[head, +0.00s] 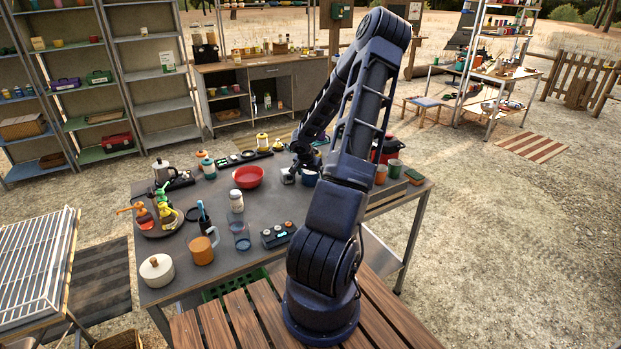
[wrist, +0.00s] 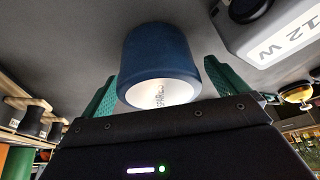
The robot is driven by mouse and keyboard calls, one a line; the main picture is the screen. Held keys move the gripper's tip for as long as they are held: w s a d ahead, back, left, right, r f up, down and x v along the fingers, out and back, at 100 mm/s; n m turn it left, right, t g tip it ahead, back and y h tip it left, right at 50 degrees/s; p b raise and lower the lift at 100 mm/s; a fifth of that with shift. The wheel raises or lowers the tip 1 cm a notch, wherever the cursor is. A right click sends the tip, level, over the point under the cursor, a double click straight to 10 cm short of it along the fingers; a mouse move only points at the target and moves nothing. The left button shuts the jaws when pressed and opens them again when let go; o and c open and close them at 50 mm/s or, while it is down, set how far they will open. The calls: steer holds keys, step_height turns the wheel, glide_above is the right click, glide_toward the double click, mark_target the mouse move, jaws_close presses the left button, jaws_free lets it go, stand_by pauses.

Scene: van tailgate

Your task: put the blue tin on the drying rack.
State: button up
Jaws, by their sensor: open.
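The blue tin (wrist: 155,55) is a dark blue cylinder with a pale, printed end. In the wrist view it sits between the two green fingers of my gripper (wrist: 160,82), which are apart, one on each side of it. I cannot tell whether either finger touches it.
A pale box marked "12 W" (wrist: 275,35) is close to the tin. A red bowl (head: 248,177), a red pot (head: 387,148) and cups (head: 380,174) stand nearby. A moka pot, spray bottles, an orange mug (head: 201,250) and a white lidded pot (head: 157,270) occupy the table's left side.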

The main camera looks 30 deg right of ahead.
steer(key=shift+f, duration=0.15)
steer(key=c, duration=1.3)
step_height(320, 180, up, 20)
steer(key=shift+r, duration=0.1)
